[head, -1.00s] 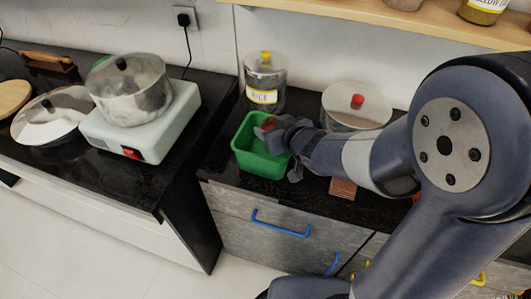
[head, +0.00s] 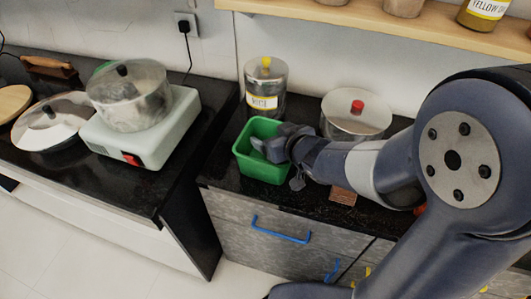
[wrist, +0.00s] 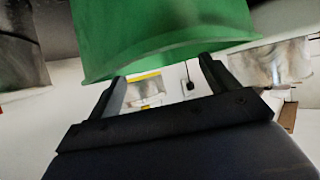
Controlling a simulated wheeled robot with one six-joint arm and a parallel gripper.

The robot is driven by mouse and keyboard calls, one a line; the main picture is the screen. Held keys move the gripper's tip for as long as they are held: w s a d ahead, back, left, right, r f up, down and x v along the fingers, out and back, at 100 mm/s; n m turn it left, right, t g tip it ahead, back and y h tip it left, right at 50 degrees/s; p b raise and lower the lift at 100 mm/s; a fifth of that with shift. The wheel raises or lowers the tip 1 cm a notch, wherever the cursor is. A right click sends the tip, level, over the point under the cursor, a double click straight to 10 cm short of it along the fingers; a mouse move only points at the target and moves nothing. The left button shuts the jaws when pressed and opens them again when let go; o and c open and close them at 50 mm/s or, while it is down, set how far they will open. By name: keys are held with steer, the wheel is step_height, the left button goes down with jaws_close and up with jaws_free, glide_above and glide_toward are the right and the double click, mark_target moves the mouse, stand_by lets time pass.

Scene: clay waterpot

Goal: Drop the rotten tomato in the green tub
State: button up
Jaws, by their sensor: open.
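The green tub (head: 262,169) stands on the black counter, left of my arm. My gripper (head: 262,147) is at the tub's right side, with its fingertips over the tub's opening. In the wrist view the fingers of my gripper (wrist: 160,85) are spread apart with nothing seen between them. The tub's green wall (wrist: 160,35) fills the top of that view, close to the fingers. I do not see the rotten tomato in either current view; part of the tub's inside is hidden by my gripper and walls.
A rice canister (head: 265,88) stands behind the tub, and a steel pot with a red knob (head: 356,114) is behind my arm. A brown block (head: 343,196) lies right of the tub. At left, a pot (head: 130,98) sits on a white cooker (head: 150,140).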

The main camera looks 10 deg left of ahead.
steer(key=p+v, duration=0.3)
steer(key=v, duration=0.7)
steer(key=shift+p, duration=0.35)
steer(key=shift+f, duration=0.1)
steer(key=b+x, duration=0.4)
steer(key=x, duration=0.6)
steer(key=shift+w+a+f, duration=0.15)
step_height(320, 180, up, 3)
steer(key=p, duration=0.2)
steer(key=shift+p, duration=0.3)
steer(key=shift+w+r+p, duration=0.1)
steer(key=shift+r+p, duration=0.6)
steer(key=shift+p, duration=0.05)
